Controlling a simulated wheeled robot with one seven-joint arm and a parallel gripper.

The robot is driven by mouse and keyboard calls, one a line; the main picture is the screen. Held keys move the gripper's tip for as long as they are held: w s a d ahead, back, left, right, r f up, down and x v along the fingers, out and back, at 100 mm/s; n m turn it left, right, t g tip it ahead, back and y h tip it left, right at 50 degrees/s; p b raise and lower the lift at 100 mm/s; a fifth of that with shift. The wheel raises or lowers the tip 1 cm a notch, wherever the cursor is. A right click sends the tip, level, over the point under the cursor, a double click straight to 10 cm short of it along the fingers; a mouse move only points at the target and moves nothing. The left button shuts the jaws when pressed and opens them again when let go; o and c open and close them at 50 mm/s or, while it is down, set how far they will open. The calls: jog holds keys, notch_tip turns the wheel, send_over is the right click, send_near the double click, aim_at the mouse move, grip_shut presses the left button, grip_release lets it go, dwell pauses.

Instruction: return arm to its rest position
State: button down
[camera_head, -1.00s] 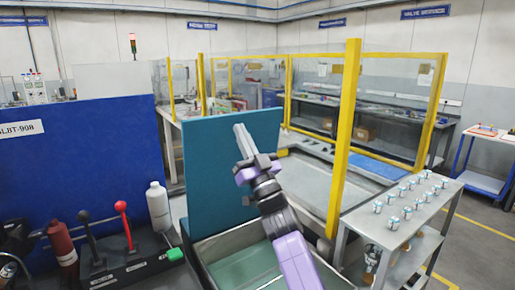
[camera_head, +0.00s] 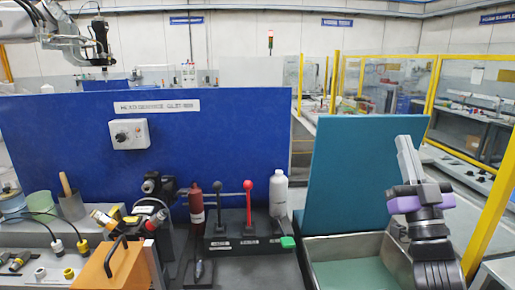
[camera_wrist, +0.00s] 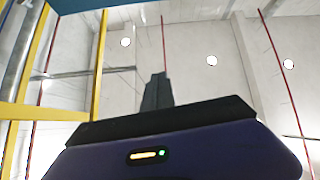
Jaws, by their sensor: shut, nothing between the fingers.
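My gripper (camera_head: 405,158) is at the right of the head view, pointing up, in front of a teal panel (camera_head: 352,170) and above a metal bin with a green floor. Its grey fingers are together and nothing is between them. In the wrist view the gripper (camera_wrist: 157,88) points up toward the pale wall and ceiling, with dark fingers closed and clear of any object. The lower arm is cut off by the frame edge.
The metal bin (camera_head: 330,246) lies below and left of my gripper. A white bottle (camera_head: 278,196), red and black levers and an orange box (camera_head: 112,266) stand on the bench to the left. A blue panel (camera_head: 235,130) rises behind them. Yellow posts (camera_head: 497,213) stand at the right.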

jog(key=s+a+f+m+g+h, duration=0.1)
jog(key=s+a+f+g+h, duration=0.15)
jog(key=s+f, duration=0.8)
jog(key=s+a+f+m+g+h, duration=0.15)
jog(key=s+a+f, duration=0.25)
jog(key=s+f, duration=0.6)
jog(key=s+a+f+g+y, duration=0.1)
jog(key=s+f, duration=0.3)
jog(key=s, duration=0.5)
jog(key=s+a+f+n+g+y, duration=0.1)
jog(key=s+a+f+g, duration=0.2)
jog(key=s, duration=0.5)
jog(key=s+a+f+g+y, duration=0.2)
jog(key=s+f+g, duration=0.2)
jog(key=s, duration=0.5)
notch_tip(320, 180, down, 2)
jog(key=shift+s+f, duration=0.1)
jog(key=shift+s, duration=0.2)
